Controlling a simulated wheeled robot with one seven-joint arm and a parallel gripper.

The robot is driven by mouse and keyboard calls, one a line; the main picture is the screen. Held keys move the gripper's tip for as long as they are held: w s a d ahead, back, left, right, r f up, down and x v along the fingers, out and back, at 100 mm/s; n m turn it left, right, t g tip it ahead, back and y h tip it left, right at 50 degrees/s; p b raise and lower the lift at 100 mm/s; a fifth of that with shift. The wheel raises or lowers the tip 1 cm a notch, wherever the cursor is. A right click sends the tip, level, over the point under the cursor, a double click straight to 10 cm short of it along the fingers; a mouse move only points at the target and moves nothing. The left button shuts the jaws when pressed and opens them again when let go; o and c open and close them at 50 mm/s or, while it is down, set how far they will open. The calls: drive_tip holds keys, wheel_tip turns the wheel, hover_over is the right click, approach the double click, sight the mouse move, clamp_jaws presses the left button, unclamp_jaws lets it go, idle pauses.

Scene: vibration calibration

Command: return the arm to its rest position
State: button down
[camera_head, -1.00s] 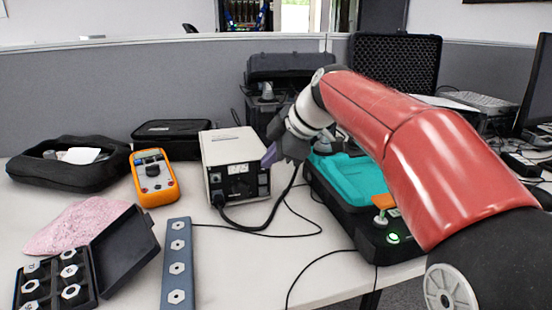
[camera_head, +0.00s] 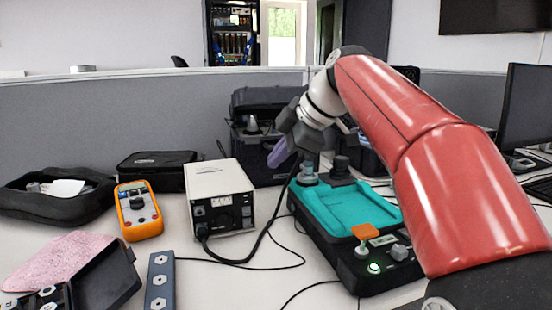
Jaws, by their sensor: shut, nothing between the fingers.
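My red and white arm (camera_head: 430,150) reaches in from the right and bends down at its far end. My gripper (camera_head: 279,153) is dark grey with purple fingertips. It is shut and empty, up in the air, and shows just right of and above the white power unit (camera_head: 217,180). The black calibration unit (camera_head: 330,250) with a teal top (camera_head: 345,208) stands on the table below and right of the gripper. Its green button (camera_head: 374,267) is lit. A dark cable runs from the front of the power unit up toward the calibration unit.
An orange multimeter (camera_head: 138,211), a black pouch (camera_head: 55,200) and a black case (camera_head: 155,165) stand at left. A pink cloth (camera_head: 55,260), an open black box (camera_head: 110,280) and a grey strip with nuts (camera_head: 160,285) lie in front. A monitor (camera_head: 525,110) stands at right.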

drive_tip(key=s+d+f+m+h, duration=0.2)
drive_tip(key=s+d+f+m, duration=0.2)
drive_tip(key=s+f+m, duration=0.2)
drive_tip(key=s+d+f+m+h, duration=0.2)
drive_tip(key=s+d+f+m, duration=0.2)
drive_tip(key=s+f+m, duration=0.3)
drive_tip(key=s+d+f+m+t+h, duration=0.1)
drive_tip(key=s+d+f+m, duration=0.3)
drive_tip(key=s+f, duration=0.7)
drive_tip(key=s+m+h, duration=0.1)
drive_tip(key=m, duration=0.1)
drive_tip(key=shift+f+m, duration=0.3)
drive_tip(key=shift+m, duration=0.1)
drive_tip(key=shift+d, duration=0.1)
